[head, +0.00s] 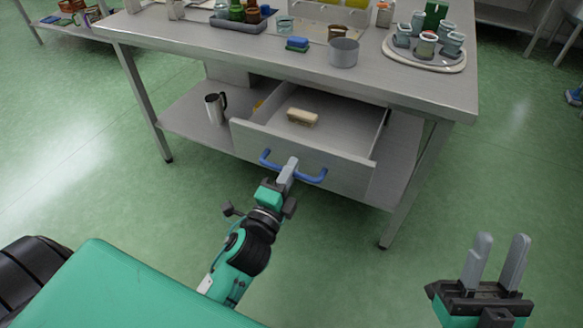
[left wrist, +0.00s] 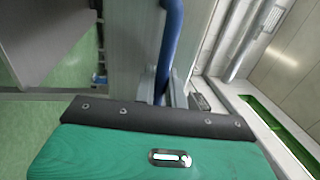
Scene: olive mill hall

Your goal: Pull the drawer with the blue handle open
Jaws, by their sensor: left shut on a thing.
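The drawer (head: 335,165) under the metal table stands partly open, its grey front pulled out from the table. A tan block-like thing, perhaps a brush (head: 302,117), lies inside it. The drawer's blue handle (head: 312,178) runs across its front. My left gripper (head: 288,170) is shut on the middle of the blue handle. In the left wrist view the handle (left wrist: 172,40) runs up from behind my gripper's body, and the fingertips are mostly hidden. My right gripper (head: 495,260) is open and empty at the lower right, apart from the table.
A metal jug (head: 215,108) stands on the lower shelf left of the drawer. The table top (head: 270,55) carries a pot (head: 343,53), a blue sponge (head: 297,43) and a round tray (head: 455,67) with several cups. The green floor before the drawer is clear except for my arms.

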